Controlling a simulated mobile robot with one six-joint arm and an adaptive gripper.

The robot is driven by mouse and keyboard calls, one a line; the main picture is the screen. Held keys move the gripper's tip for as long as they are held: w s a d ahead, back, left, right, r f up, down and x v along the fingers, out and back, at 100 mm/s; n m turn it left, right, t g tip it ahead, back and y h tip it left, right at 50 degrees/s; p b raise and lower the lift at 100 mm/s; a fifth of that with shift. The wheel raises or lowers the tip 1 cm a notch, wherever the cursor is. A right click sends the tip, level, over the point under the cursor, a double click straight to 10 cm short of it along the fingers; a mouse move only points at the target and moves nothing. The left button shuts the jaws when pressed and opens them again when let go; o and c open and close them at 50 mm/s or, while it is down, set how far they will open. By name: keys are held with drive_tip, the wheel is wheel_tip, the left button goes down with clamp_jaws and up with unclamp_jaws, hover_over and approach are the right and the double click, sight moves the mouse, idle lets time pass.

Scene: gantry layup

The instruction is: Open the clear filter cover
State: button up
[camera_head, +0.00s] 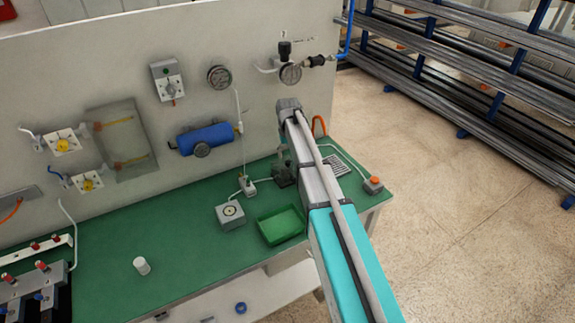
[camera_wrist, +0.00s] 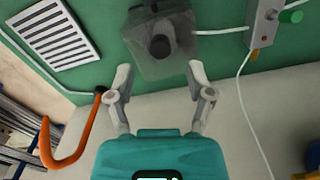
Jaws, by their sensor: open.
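The see-through grey filter cover (camera_wrist: 185,48) shows in the wrist view, over a dark filter body (camera_wrist: 160,46) with a round knob-like part. It appears closed. In the head view the filter (camera_head: 284,174) stands on the green bench, partly behind my arm. My gripper (camera_wrist: 160,74) is open and empty, its two fingertips spread either side of the filter's near edge in the wrist view. I cannot tell how far the fingertips are from the cover; I see no contact. In the head view my gripper is hidden behind my arm.
A slotted grate (camera_wrist: 55,35) and an orange hook (camera_wrist: 62,150) lie beside my gripper in the wrist view. A green tray (camera_head: 282,225), a dial box (camera_head: 230,214) and a button box (camera_head: 373,185) sit on the bench. The wall carries gauges and a blue cylinder (camera_head: 205,138).

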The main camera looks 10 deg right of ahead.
sight(288, 162)
drive_tip(key=shift+f+b, duration=1.6)
drive_tip(key=shift+f, duration=0.3)
drive_tip(key=shift+c, duration=0.2)
clamp_jaws()
